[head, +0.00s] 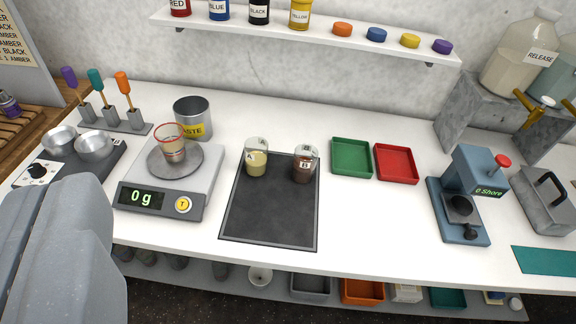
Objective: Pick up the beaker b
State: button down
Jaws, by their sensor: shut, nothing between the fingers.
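Beaker b (303,170) is a small clear vessel with dark brown contents and a white label that reads B. It stands upright at the back right of a dark grey mat (268,212) on the white bench. A similar beaker marked A (257,163), with pale yellow contents, stands to its left, apart from it. My gripper's fingers are not in view. A large grey part at the lower left seems to be my own arm, and it is well away from beaker b.
A scale (158,202) reading 0 g, with a red-rimmed cup (172,150) on it, stands left of the mat. Behind is a waste can (192,113). Green (351,172) and red (396,178) trays and a blue press (480,180) stand right. A shelf (330,42) hangs above.

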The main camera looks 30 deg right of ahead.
aim_at(305, 156)
jog(key=u, duration=0.05)
jog(key=k, duration=1.05)
jog(key=z, duration=0.8)
jog(key=i, duration=1.7)
jog(key=u, duration=0.35)
